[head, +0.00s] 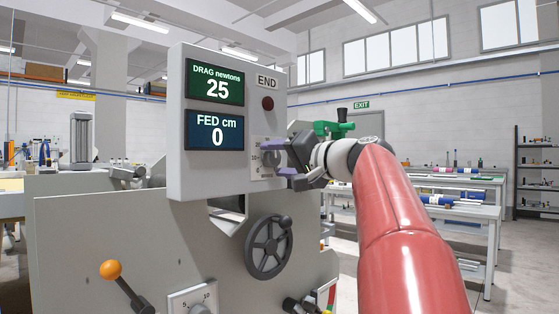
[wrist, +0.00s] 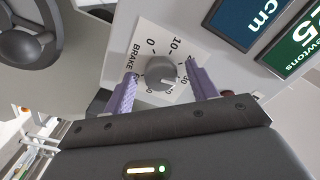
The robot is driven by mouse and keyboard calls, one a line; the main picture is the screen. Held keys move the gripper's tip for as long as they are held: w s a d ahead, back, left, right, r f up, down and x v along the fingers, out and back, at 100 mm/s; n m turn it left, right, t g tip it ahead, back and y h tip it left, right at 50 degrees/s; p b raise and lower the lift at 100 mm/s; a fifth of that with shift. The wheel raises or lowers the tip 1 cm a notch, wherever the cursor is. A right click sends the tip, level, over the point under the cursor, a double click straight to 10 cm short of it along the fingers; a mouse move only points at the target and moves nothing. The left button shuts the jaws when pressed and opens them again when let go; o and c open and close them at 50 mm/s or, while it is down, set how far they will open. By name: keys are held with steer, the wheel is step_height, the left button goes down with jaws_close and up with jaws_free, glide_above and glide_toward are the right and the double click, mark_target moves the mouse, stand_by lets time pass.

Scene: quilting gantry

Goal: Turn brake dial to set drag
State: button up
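The brake dial (wrist: 161,74) is a round grey knob on a white scale plate (wrist: 150,32) marked BRAKE with numbers around it. In the head view the dial plate (head: 256,170) sits on the right part of the grey console, partly covered by my gripper (head: 270,158). In the wrist view the two purple fingers of my gripper (wrist: 163,76) stand one on each side of the dial, with a visible gap to it on both sides. My gripper is open. The drag display (head: 217,83) reads 25 newtons. The dial's exact setting is too small to tell.
The fed display (head: 216,133) reads 0 cm. A dark red button (head: 268,103) labelled END is above the dial. A black handwheel (head: 269,247) is below it. An orange-knobbed lever (head: 111,270) and a second scale plate (head: 192,301) are lower left. Workbenches stand behind at right.

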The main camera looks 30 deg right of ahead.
steer(key=b+v, duration=0.1)
steer(key=v, duration=0.7)
steer(key=shift+w, duration=0.1)
stand_by(0.5)
steer(key=s+a+f+n+g+h, duration=0.15)
steer(key=a+f+g, duration=0.25)
steer(key=a+f, duration=0.5)
steer(key=s+a+f+m+g+h, duration=0.1)
steer(key=s+a+f+g, duration=0.35)
steer(key=f, duration=0.85)
steer(key=s+a+f+n+g+h, duration=0.1)
steer(key=s+f+n, duration=0.1)
steer(key=s+f, duration=0.2)
steer(key=s+a+f+n+g+h+p, duration=0.1)
steer(key=s+f, duration=0.3)
steer(key=f, duration=0.6)
steer(key=s+a+f+n+g+h, duration=0.1)
steer(key=s+a+f+n, duration=0.1)
steer(key=s+f, duration=0.3)
step_height(320, 180, down, 3)
steer(key=shift+a+r+n+h, duration=0.15)
steer(key=shift+a+n+h, duration=0.15)
steer(key=shift+n+h, duration=0.05)
